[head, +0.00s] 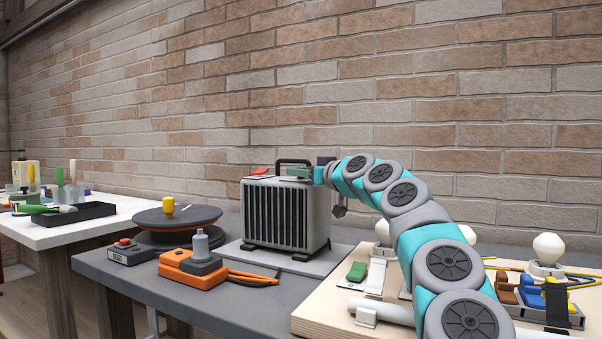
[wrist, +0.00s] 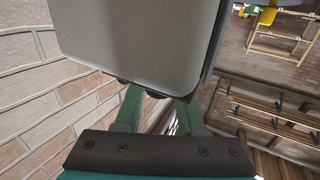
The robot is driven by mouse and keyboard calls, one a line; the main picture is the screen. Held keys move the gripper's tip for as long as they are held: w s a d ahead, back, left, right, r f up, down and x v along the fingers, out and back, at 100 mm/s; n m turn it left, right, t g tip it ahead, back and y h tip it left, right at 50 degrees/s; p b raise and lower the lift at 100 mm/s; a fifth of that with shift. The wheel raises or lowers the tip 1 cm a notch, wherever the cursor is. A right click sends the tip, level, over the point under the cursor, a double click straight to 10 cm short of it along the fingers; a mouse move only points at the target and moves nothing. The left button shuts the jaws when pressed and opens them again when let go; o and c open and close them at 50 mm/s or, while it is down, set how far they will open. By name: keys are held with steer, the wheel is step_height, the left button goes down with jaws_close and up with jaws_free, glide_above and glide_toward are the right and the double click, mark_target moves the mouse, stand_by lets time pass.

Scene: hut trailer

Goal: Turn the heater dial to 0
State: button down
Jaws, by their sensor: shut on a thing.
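The heater (head: 285,215) is a light grey box with a dark slatted front and a dark top handle, standing upright on the bench. My gripper (head: 298,173) reaches in from the right, at the heater's top edge. In the wrist view, the heater's grey side (wrist: 135,45) fills the upper middle. The green fingers of my gripper (wrist: 160,110) are shut on a small dark piece, the heater dial (wrist: 156,94), at the edge of that side. The dial is mostly hidden, and its marks and setting cannot be read. A small red part (head: 260,171) shows on the heater's top left.
A wooden board (head: 330,318) with bulbs and switches lies right, under my arm. A brick wall (head: 300,90) is close behind.

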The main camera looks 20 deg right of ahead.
steer(key=shift+n+y, duration=0.5)
steer(key=shift+y, duration=0.3)
steer(key=c, duration=0.5)
jaws_free()
steer(key=shift+s+d+f+b, duration=0.1)
steer(key=shift+s+d+b, duration=0.1)
steer(key=shift+s+b, duration=0.25)
steer(key=b+v, duration=0.2)
steer(key=v, duration=0.4)
steer(key=shift+s, duration=0.4)
steer(key=shift+d+r, duration=0.1)
steer(key=shift+r, duration=0.15)
